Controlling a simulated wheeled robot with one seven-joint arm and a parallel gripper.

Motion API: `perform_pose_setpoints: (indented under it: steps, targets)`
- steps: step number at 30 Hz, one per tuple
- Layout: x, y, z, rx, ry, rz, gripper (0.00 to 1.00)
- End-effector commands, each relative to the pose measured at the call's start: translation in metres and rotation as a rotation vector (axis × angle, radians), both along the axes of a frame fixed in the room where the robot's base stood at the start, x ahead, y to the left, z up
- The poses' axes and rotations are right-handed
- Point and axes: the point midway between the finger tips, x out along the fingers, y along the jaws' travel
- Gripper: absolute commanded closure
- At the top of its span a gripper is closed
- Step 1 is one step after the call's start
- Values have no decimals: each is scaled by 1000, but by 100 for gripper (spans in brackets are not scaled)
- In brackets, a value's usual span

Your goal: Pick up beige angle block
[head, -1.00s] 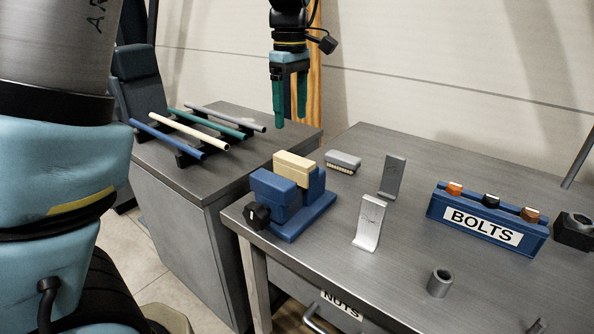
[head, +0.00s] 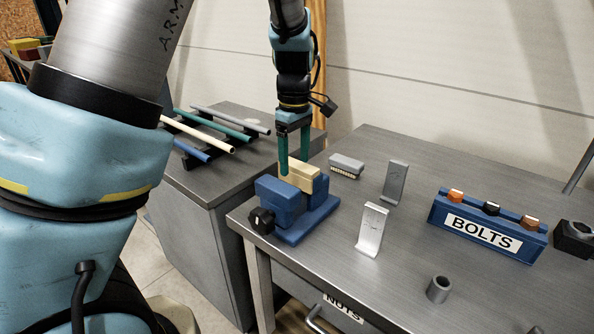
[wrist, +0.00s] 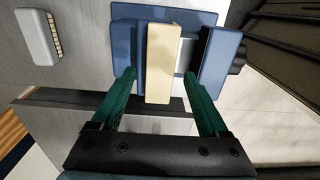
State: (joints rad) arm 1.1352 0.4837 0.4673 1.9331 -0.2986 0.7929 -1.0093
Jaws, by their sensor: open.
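The beige angle block (head: 300,177) sits in the blue vise (head: 300,228), between its jaws, near the left corner of the workbench. In the wrist view the beige block (wrist: 161,62) shows as a long pale bar against the blue vise (wrist: 125,30). My gripper (head: 294,167) has green fingers pointing down, with the tips at the block's top in the head view. In the wrist view my gripper (wrist: 160,75) is open, with one finger on each side of the block's near end. Whether the fingers touch it, I cannot tell.
Two angled metal brackets (head: 371,229) stand right of the vise. A blue BOLTS bin (head: 488,222) stands farther right, with a metal nut (head: 438,289) in front. Coloured rods (head: 220,126) lie on the cabinet at left.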

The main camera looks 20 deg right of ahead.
Motion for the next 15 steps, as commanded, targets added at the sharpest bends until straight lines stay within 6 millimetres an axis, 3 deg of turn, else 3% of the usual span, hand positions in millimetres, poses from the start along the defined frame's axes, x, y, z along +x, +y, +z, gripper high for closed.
perform_pose_setpoints:
  steps: [2,15]
  targets:
    - [0,0,0,0,0,0,26]
    - [0,0,0,0,0,0,75]
